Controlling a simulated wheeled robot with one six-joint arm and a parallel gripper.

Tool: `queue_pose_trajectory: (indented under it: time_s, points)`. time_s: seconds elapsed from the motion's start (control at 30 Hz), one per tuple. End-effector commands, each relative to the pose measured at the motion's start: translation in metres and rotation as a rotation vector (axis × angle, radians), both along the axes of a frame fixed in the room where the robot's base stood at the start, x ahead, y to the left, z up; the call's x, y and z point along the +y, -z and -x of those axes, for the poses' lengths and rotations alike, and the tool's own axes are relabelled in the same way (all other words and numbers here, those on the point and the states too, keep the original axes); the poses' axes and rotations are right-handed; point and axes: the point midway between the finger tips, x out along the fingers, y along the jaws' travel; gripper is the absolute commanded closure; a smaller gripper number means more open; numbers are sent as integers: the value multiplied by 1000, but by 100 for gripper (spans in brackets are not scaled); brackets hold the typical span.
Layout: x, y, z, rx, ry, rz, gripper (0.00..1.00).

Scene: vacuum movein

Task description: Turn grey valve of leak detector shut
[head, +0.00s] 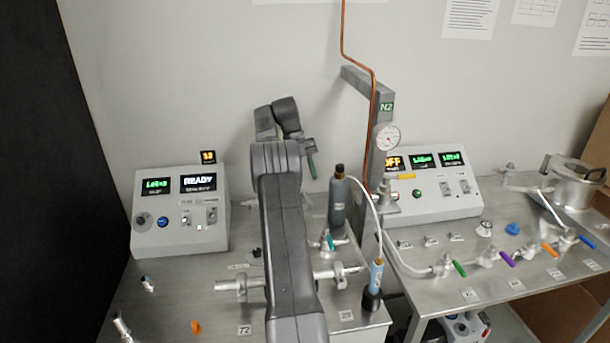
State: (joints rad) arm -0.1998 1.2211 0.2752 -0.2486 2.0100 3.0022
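A grey console with a green display and a "READY" display (181,212) stands on the left bench; it looks like the leak detector, but I cannot read its label. A dark round knob (142,220) is on its front. A small dark knob-like part (257,253) shows on the bench just left of my arm; I cannot tell if it is the grey valve. My arm rises across the middle and hides part of the bench. Its end (309,148) is raised near the back wall, above the bench and right of the console. The fingers are not clear.
A teal-handled valve (330,242), grey bottle (339,201) and blue cylinder (376,275) stand right of my arm. A grey post (378,130) carries a gauge. The right bench holds another console (433,194) and several coloured valves. An orange piece (196,327) lies front left.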

Motion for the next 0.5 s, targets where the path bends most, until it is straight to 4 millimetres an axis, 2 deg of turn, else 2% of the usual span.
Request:
queue_pose_trajectory:
  time_s: [0.03, 0.2, 0.5]
  points:
    - [0, -13, 0, 0, 0, 0, 65]
    - [0, -29, 0, 0, 0, 0, 65]
    - [0, -34, 0, 0, 0, 0, 65]
